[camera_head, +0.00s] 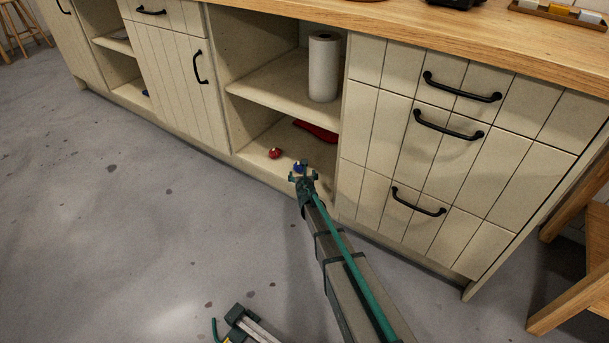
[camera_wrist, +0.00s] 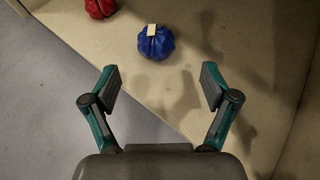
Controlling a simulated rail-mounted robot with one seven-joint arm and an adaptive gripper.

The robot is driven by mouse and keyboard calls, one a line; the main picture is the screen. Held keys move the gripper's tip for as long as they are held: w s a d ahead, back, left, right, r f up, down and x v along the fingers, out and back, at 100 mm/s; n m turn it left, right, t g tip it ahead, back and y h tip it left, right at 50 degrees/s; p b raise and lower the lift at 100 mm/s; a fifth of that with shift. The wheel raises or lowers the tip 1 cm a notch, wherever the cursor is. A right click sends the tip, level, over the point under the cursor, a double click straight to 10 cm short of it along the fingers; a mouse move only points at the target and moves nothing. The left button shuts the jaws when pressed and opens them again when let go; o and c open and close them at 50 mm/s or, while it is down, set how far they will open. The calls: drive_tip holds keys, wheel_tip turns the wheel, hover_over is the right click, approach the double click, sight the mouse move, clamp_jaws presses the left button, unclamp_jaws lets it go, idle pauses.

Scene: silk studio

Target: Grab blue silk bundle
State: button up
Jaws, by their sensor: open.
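The blue silk bundle (camera_wrist: 156,43) is a round, gathered bundle with a small pale tag on top. It sits on the bottom shelf of an open cabinet, near the front edge. In the head view the blue bundle (camera_head: 298,168) shows just beyond my gripper, partly hidden by it. My gripper (camera_wrist: 158,85) is open and empty, its two fingers spread on either side below the blue bundle in the wrist view. The bundle is beyond the fingertips, roughly centred between them. In the head view my gripper (camera_head: 301,173) is at the cabinet opening.
A red bundle (camera_head: 275,153) sits left of the blue one; it also shows in the wrist view (camera_wrist: 100,8). A red flat item (camera_head: 316,130) lies deeper on the bottom shelf. A paper roll (camera_head: 324,67) stands on the shelf (camera_head: 262,88) above. Drawers (camera_head: 455,130) flank the opening on the right.

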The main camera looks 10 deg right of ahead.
sight(300, 167)
drive_tip(key=x, duration=1)
drive_tip(key=shift+w+a+f+b, duration=0.1)
drive_tip(key=shift+w+a+b, duration=0.15)
drive_tip(key=shift+b, duration=0.15)
drive_tip(key=c, duration=1.2)
drive_tip(key=shift+c, duration=0.2)
